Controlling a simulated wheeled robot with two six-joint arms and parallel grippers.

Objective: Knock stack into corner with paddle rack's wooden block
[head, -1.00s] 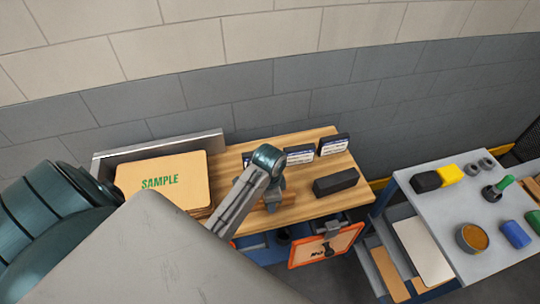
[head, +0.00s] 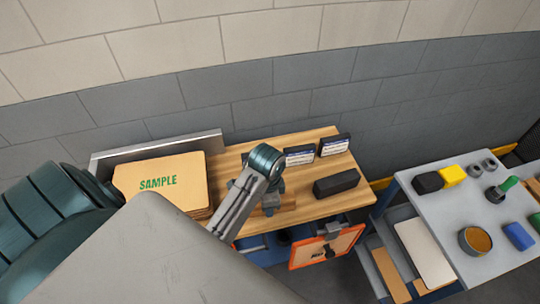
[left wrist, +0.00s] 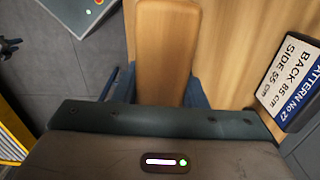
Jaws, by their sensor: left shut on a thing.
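A stack of tan cardboard blanks (head: 135,178) with green SAMPLE lettering lies at the left of the wooden table (head: 330,208). A grey metal fence (head: 205,144) stands along its back. My left gripper (head: 272,196) is over the table to the right of the stack, apart from it. It is shut on a wooden block (left wrist: 165,45), which fills the middle of the left wrist view between the fingers. In the head view the block is mostly hidden by the gripper. My right gripper is not in view. My large grey arm link hides the stack's near left side.
Pattern cards (head: 334,145) stand at the table's back; one shows large in the left wrist view (left wrist: 292,80). A black block (head: 337,183) lies to the right. An orange-framed board (head: 327,246) hangs at the front. A grey bench (head: 440,220) with several items stands at right.

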